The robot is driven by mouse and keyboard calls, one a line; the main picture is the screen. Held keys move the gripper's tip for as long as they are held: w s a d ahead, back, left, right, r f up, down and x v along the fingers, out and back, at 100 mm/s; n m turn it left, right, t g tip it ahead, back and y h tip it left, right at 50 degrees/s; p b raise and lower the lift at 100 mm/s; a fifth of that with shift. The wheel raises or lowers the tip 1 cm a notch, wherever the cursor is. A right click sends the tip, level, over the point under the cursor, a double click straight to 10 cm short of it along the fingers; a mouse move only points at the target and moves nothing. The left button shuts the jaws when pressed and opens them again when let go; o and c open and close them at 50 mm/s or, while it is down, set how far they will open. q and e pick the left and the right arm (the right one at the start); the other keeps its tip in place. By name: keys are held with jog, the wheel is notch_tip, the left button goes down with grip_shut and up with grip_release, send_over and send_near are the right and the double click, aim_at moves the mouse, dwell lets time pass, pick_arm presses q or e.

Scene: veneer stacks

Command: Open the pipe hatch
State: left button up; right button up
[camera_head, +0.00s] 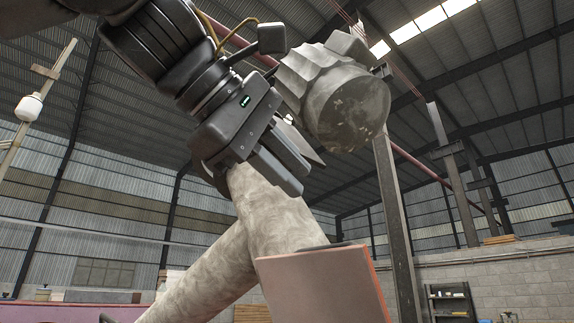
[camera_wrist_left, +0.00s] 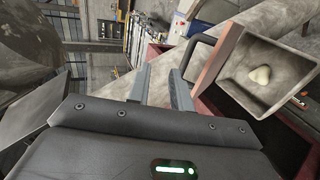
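The grey mottled pipe (camera_head: 272,215) rises from the lower left and centre of the head view. A flat square hatch panel (camera_head: 322,288) with orange-red edges is at the bottom centre, in front of the pipe. In the left wrist view a reddish plate (camera_wrist_left: 218,62) with a dark bar handle (camera_wrist_left: 199,45) stands beside a square, grey-rimmed opening (camera_wrist_left: 284,62). A pale lump shows inside. Whether the plate is fully swung aside I cannot tell. My left gripper (camera_head: 292,168) is open and empty, above the panel and apart from the handle. My right gripper is not in view.
A ribbed grey pipe end (camera_head: 345,108) hangs just right of my left wrist. A steel post (camera_head: 392,200) stands behind, right of centre. A dark shelf (camera_head: 450,303) is at the lower right. Open hall space lies right of the panel.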

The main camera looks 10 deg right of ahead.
pick_arm(q)
jog(key=shift+w, duration=0.25)
jog(key=shift+s, duration=0.15)
jog(key=v, duration=1)
jog(key=shift+a+r, duration=0.15)
jog(key=shift+r, duration=0.05)
jog(key=shift+s+a, duration=0.2)
jog(key=shift+w+d, duration=0.1)
jog(key=shift+w, duration=0.05)
